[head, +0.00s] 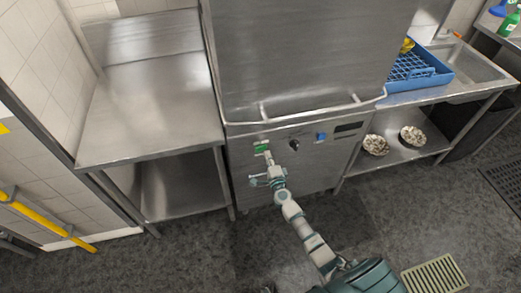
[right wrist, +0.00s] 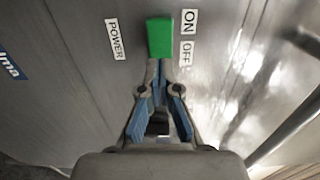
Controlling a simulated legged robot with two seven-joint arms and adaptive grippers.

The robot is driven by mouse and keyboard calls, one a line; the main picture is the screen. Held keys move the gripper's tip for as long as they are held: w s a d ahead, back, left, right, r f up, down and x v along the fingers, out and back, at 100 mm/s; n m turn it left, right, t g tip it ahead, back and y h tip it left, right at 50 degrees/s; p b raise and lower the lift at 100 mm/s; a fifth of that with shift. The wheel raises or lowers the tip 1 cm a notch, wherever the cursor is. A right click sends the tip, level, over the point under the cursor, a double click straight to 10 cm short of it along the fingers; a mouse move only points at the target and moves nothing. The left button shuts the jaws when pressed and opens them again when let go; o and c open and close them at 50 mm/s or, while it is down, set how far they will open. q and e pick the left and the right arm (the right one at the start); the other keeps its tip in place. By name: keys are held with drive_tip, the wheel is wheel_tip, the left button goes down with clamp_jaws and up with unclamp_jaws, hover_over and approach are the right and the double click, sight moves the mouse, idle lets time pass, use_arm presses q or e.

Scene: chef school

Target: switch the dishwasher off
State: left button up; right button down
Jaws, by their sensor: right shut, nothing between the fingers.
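The dishwasher (head: 300,60) is a large steel unit in the middle of the head view, with a control panel along its lower front. A green power switch (head: 261,148) sits at the panel's left; in the right wrist view the green switch (right wrist: 160,37) lies between a POWER label and ON and OFF labels. My right gripper (head: 268,158) is shut and empty, its fingertips at the lower end of the green switch. The right wrist view shows the fingertips (right wrist: 159,64) close together there; I cannot tell if they press on it. My left gripper is not in view.
A black knob (head: 294,145), a blue button (head: 321,136) and a dark display (head: 349,127) are on the panel. A steel table (head: 150,105) stands left. A blue rack (head: 428,76) is by the sink at right, with two bowls (head: 375,145) (head: 412,136) on the shelf below.

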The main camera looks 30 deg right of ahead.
drive_tip(key=p+v, duration=0.1)
drive_tip(key=v, duration=0.5)
idle(0.5)
drive_tip(key=shift+d+f, duration=0.1)
drive_tip(key=shift+d, duration=0.15)
